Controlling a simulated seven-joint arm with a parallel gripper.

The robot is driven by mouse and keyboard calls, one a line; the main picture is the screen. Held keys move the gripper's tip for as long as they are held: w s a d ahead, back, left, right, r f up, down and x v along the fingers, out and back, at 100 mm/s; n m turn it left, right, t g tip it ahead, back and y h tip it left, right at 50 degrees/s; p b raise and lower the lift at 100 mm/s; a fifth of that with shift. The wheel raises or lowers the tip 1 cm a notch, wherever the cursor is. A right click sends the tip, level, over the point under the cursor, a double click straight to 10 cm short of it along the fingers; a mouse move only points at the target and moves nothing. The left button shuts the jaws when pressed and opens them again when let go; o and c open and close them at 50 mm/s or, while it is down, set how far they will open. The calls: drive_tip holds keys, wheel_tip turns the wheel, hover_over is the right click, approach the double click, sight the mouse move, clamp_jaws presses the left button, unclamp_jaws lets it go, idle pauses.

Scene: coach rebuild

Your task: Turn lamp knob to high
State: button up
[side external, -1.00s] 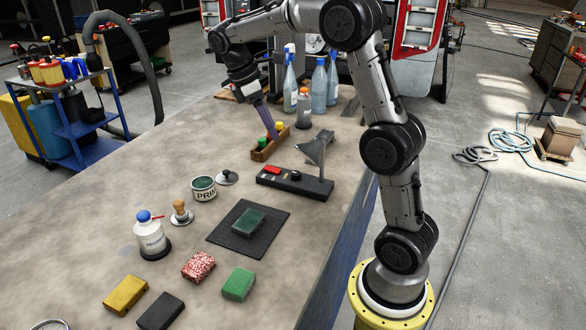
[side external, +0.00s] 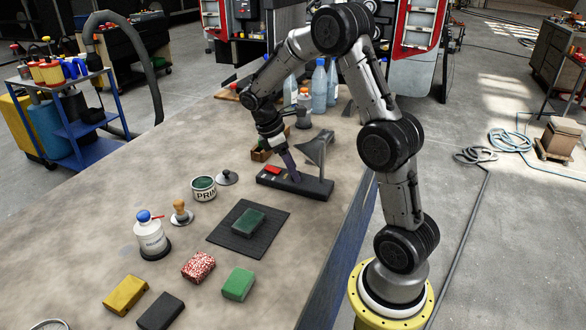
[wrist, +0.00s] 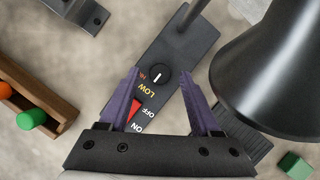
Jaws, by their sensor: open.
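The lamp has a dark base (side external: 318,190) on the workbench and a grey cone shade (side external: 314,150); in the wrist view the black shade (wrist: 268,70) fills the right side. The round black lamp knob (wrist: 160,75) bears a white pointer line, lying nearly lengthwise in the picture; which label it marks I cannot tell. Yellow LOW and a red label sit beside it. A red rocker switch (wrist: 135,107) with ON and OFF lies nearer my gripper. My gripper (wrist: 159,70) is open above the base, purple fingers either side of the knob; contact is not visible.
A wooden box (wrist: 60,112) with orange and green pieces stands left of the base.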

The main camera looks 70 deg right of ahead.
drive_tip(key=shift+s+d+f, duration=0.1)
drive_tip(key=shift+f, duration=0.25)
clamp_jaws()
drive_tip(key=shift+m, duration=0.3)
drive_tip(key=m+y, duration=0.1)
drive_tip(key=m, duration=0.1)
drive_tip(key=m+y, duration=0.1)
drive_tip(key=m, duration=0.2)
drive_tip(key=shift+d+g, duration=0.2)
drive_tip(key=shift+g, duration=0.1)
drive_tip(key=m+y, duration=0.1)
drive_tip(key=m, duration=0.2)
drive_tip(key=m+y, duration=0.1)
drive_tip(key=m, duration=0.2)
drive_tip(key=shift+d+y, duration=0.2)
drive_tip(key=shift+y, duration=0.1)
drive_tip(key=shift+m, duration=0.3)
